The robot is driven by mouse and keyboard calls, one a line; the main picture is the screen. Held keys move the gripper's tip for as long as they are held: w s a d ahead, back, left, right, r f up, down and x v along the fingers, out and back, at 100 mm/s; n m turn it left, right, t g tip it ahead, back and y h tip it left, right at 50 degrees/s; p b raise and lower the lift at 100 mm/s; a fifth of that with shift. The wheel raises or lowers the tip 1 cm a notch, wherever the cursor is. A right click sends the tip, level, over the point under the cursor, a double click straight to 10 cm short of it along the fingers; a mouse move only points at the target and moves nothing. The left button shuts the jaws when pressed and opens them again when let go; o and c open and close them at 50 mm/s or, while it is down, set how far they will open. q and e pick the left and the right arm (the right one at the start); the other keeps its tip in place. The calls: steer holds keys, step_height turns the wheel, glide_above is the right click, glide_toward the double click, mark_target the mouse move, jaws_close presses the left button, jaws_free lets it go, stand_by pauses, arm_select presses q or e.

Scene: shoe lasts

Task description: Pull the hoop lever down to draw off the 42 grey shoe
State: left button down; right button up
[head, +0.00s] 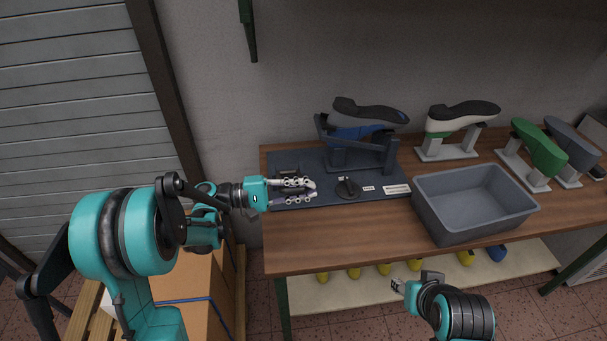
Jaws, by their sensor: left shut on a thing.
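A blue shoe (352,132) with a dark sole sits sole-up on a dark stand (338,158) at the back of a dark base plate (384,190). A dark hoop lever (319,127) runs around the shoe, its bar at the left of it. My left gripper (306,190) is over the front left of the plate, in front of the shoe and apart from it. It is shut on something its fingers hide. My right gripper (399,287) is low in front of the table, away from everything; its jaws are too small to read. A grey shoe (571,139) stands at the far right.
A grey, empty bin (430,207) stands on the wooden table's right front. White-green (440,123) and green (541,146) shoes stand behind it. Yellow items lie on the shelf (340,293) below.

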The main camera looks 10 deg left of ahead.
arm_select(q)
steer(key=shift+m, duration=0.3)
steer(key=shift+s+d+f+b, duration=0.1)
steer(key=shift+s+f+b, duration=0.3)
steer(key=shift+f, duration=0.35)
steer(key=shift+s+d+f+b, duration=0.15)
steer(key=shift+s+f+b, duration=0.25)
steer(key=shift+f, duration=0.35)
steer(key=shift+s+d+f+b, duration=0.1)
steer(key=shift+s+f+b, duration=0.3)
steer(key=shift+f, duration=0.45)
steer(key=c, duration=1.4)
jaws_free()
steer(key=shift+c, duration=0.2)
steer(key=shift+o, duration=0.5)
steer(key=shift+a, duration=0.1)
steer(key=v, duration=1.2)
